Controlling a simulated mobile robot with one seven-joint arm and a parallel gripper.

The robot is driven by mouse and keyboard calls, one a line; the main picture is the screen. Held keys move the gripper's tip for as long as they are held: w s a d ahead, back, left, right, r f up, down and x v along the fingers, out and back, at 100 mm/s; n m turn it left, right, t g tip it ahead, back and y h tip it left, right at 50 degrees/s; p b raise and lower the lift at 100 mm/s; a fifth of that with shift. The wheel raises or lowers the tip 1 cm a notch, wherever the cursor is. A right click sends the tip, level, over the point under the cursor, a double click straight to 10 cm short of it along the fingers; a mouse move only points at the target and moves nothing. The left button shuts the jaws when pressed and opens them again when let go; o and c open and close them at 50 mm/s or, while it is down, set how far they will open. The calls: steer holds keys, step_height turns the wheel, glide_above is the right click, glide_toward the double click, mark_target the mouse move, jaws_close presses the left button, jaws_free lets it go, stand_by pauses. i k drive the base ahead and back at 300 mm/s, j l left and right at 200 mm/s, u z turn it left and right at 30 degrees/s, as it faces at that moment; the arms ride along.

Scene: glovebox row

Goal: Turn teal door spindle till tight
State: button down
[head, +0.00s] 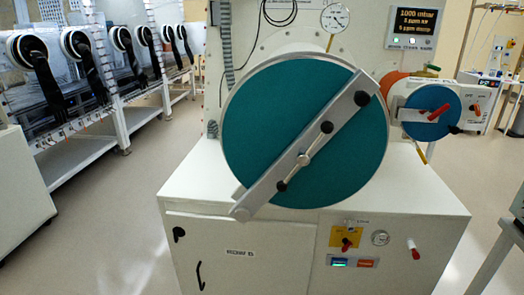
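The teal door (262,115) is a large round disc on the front of the antechamber in the head view. It sits against its pale rim. A grey metal bar (340,117) lies diagonally across it, from lower left to upper right. The spindle (304,160) is at the middle of the bar, with a crossbar handle ending in black knobs, one up right and one down left. Another black knob (362,97) is near the bar's upper end. How tight the spindle is cannot be told. My gripper is not in view.
A smaller blue door (432,113) with a red handle is at the right. The white cabinet (205,230) below carries a yellow switch plate (345,237) and red-tipped knobs. A gauge (335,18) and display (411,27) are above. Floor is open at left.

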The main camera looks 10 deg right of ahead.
mark_target(326, 127)
steer(key=l+u, duration=0.5)
steer(key=k+l+u, duration=0.15)
steer(key=l+u, duration=0.3)
steer(key=l, duration=0.1)
